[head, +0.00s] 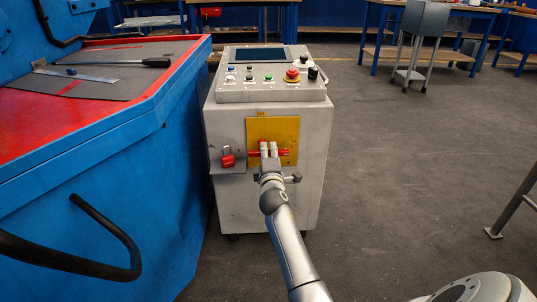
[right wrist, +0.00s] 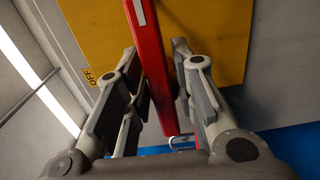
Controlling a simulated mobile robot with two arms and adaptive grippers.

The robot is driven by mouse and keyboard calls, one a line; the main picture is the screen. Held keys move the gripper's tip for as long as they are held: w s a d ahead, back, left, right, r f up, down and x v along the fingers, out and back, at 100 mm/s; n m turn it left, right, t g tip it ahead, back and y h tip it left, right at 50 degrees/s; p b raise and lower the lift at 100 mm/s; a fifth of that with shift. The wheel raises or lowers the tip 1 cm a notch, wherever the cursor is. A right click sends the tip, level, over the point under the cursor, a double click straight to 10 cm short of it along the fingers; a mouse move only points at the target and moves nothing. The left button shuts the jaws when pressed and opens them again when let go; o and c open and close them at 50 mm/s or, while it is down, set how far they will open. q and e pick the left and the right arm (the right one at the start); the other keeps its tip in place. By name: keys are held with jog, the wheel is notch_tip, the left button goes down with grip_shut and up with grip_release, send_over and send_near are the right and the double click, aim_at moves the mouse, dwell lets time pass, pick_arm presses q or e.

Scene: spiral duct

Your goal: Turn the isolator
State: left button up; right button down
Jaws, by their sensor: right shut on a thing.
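The isolator's red handle (head: 283,152) lies roughly level across a yellow plate (head: 287,130) on the front of a grey control cabinet. My right gripper (head: 269,149) is in front of the plate, with its fingers around the handle. In the right wrist view the red handle (right wrist: 149,70) runs between the fingers of my right gripper (right wrist: 160,95), and a white mark shows on it. The yellow plate (right wrist: 215,35) carries an "OFF" label (right wrist: 93,77). The fingers hide part of the handle and its pivot. My left gripper is out of view.
A red padlock (head: 228,160) sits left of the plate. The cabinet's sloped top panel (head: 240,97) has several buttons and a red emergency stop (head: 292,75). A blue machine (head: 150,150) with black handles stands close on the left. The floor (head: 420,170) right of the cabinet is open.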

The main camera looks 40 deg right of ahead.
jog(key=shift+f, duration=0.15)
dwell(0.3)
jog(key=c, duration=1.4)
grip_release()
jog(key=v, duration=1.2)
jog(key=shift+s, duration=0.1)
